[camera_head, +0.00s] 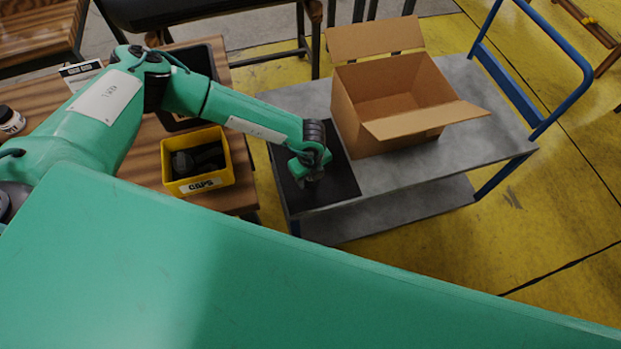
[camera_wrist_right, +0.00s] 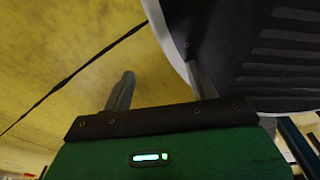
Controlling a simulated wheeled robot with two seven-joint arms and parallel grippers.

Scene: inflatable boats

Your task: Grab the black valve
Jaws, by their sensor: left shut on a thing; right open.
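My left gripper (camera_head: 312,178) is low over a black tray (camera_head: 338,181) at the left end of the grey cart. It is shut on a small dark thing just under its fingers, which I take to be the black valve; the gripper hides most of it and its shape is unclear. My right gripper (camera_wrist_right: 160,82) shows only in the right wrist view. Its two fingers are apart, with nothing between them, above a yellow floor.
An open cardboard box (camera_head: 372,122) stands on the cart (camera_head: 465,88), right of the tray. A yellow bin (camera_head: 197,185) marked CAPS holds black parts on the wooden table (camera_head: 148,150). The cart's blue handle (camera_head: 577,93) rises at right. A dark ridged surface (camera_wrist_right: 275,60) is beside my right gripper.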

